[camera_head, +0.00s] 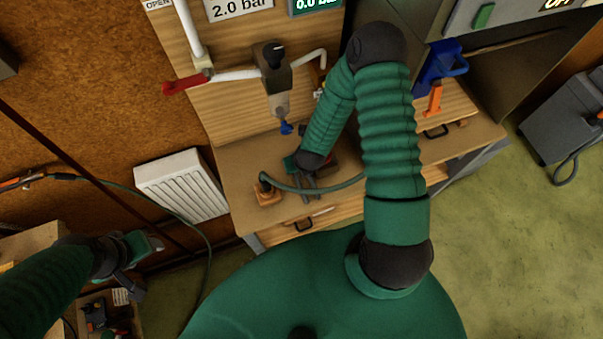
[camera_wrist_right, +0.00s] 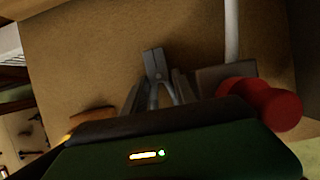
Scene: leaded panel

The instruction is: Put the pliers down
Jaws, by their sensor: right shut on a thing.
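The pliers (camera_wrist_right: 155,66) show in the right wrist view with their grey jaws pointing away from me and their handles running back between the fingers. My right gripper (camera_wrist_right: 158,92) is shut on the pliers, over the brown worktop. In the head view my right gripper (camera_head: 309,190) is low over the wooden bench top (camera_head: 238,170), and the pliers are too small there to tell from the fingers. I cannot tell if the pliers touch the surface. My left gripper (camera_head: 140,250) is at the lower left, away from the bench, and its fingers are unclear.
A red round part (camera_wrist_right: 268,103) lies close on the right of the pliers. A wooden block with a cable (camera_head: 266,191) stands left of my right gripper. A tap-like fixture with a blue tip (camera_head: 286,128) hangs behind. A blue-and-orange tool (camera_head: 440,65) is farther right.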

